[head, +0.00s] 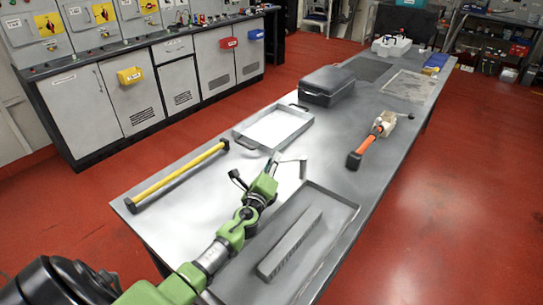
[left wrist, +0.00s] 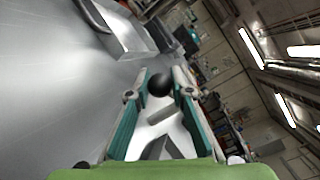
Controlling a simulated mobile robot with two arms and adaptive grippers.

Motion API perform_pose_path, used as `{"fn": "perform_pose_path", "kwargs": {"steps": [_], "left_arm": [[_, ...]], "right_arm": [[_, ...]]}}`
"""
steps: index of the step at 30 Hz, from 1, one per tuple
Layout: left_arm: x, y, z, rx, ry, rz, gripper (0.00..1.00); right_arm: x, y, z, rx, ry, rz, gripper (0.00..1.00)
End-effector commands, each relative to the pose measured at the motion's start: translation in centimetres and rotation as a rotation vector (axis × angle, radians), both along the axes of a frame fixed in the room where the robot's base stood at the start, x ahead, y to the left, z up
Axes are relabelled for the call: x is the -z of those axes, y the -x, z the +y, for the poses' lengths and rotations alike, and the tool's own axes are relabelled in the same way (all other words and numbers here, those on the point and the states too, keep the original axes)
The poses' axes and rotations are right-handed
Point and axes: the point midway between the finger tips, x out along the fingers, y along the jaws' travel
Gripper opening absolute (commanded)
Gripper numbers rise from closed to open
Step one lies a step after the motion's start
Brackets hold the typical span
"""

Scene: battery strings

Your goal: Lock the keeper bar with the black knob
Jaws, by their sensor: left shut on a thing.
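A round black knob (left wrist: 160,85) sits between the fingertips of my left gripper (left wrist: 160,88) in the left wrist view; the fingers are shut on it. In the head view my left gripper (head: 273,163) is over the middle of the table, and the knob cannot be made out there. A thin, pale, bent bar (head: 293,160) shows just beyond the fingertips. I cannot tell whether it is the keeper bar or whether it is locked. My right gripper is not in view.
On the steel table are a shallow tray (head: 340,200) with a long grey bar (head: 290,244), a white-bottomed tray (head: 249,134), a yellow bar (head: 180,173), a dark case (head: 327,85) and an orange-handled tool (head: 364,149). Grey cabinets (head: 88,110) line the left wall.

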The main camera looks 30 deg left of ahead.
Motion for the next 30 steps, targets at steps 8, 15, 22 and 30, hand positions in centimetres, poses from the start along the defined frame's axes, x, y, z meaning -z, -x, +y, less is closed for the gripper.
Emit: {"fn": "perform_pose_path", "kwargs": {"steps": [8,15,22,30], "left_arm": [[0.3,1.1,-2.0,-0.186,0.005,0.0,0.0],[0.3,1.6,-2.9,-0.292,0.001,0.001,0.0],[0.1,1.8,-3.3,-0.331,0.0,0.0,0.0],[0.1,1.8,-3.2,-0.334,-0.001,0.001,0.0]], "right_arm": [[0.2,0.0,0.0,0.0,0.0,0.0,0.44],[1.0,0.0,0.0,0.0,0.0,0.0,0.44],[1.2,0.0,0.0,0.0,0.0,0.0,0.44],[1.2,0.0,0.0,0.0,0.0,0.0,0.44]]}}
